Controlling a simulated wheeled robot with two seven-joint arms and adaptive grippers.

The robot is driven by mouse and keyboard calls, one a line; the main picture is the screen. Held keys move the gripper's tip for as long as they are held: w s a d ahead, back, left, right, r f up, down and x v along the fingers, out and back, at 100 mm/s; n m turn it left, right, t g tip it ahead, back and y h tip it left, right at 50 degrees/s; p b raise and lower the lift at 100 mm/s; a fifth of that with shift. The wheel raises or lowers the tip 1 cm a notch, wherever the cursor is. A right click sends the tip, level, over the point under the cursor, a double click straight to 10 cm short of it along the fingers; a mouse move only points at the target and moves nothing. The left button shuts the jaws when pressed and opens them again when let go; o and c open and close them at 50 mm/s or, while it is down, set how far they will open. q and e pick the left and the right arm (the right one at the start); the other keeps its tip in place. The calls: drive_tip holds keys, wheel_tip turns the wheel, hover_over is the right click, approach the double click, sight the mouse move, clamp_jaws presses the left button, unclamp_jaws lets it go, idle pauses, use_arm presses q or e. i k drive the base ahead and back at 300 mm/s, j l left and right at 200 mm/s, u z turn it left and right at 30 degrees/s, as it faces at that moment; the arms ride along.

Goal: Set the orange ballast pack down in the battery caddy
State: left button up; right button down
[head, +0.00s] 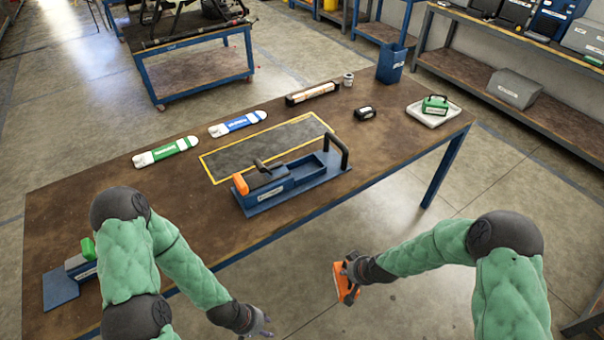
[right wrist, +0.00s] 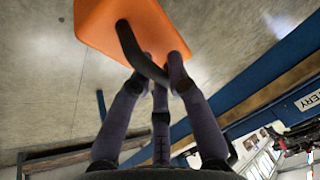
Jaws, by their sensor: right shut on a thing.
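The orange ballast pack (head: 343,285) hangs from my right gripper (head: 354,270), in front of the table's near edge and over the floor. The right wrist view shows the orange pack (right wrist: 125,28) with its dark handle between the fingers of my right gripper (right wrist: 160,72). The battery caddy (head: 262,205) is blue and lies on the table, up and left of the pack. Its right part looks empty; its left part has a grey block with a black handle and an orange end. My left gripper (head: 264,326) is low in the picture and holds nothing visible; its finger opening is unclear.
A yellow-edged dark mat (head: 250,150) lies behind the caddy. Green and blue labelled packs, a blue bin (head: 391,64) and a white tray (head: 452,116) stand farther back. A blue holder (head: 60,287) with a green part sits at the left. The table's front right is clear.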

sight(304, 172)
drive_tip(key=l+u, duration=0.1)
drive_tip(key=u, duration=1.05)
drive_tip(key=l+u, duration=0.35)
drive_tip(key=k+l+u, duration=0.1)
drive_tip(key=u, duration=0.25)
drive_tip(key=k+l+u, duration=0.15)
drive_tip(key=l+u, duration=0.2)
drive_tip(key=k+l+u, duration=0.2)
drive_tip(key=k+l, duration=0.4)
drive_tip(key=l, duration=0.3)
drive_tip(key=k+l+u, duration=0.25)
drive_tip(key=k+l, duration=0.4)
drive_tip(key=l, duration=0.15)
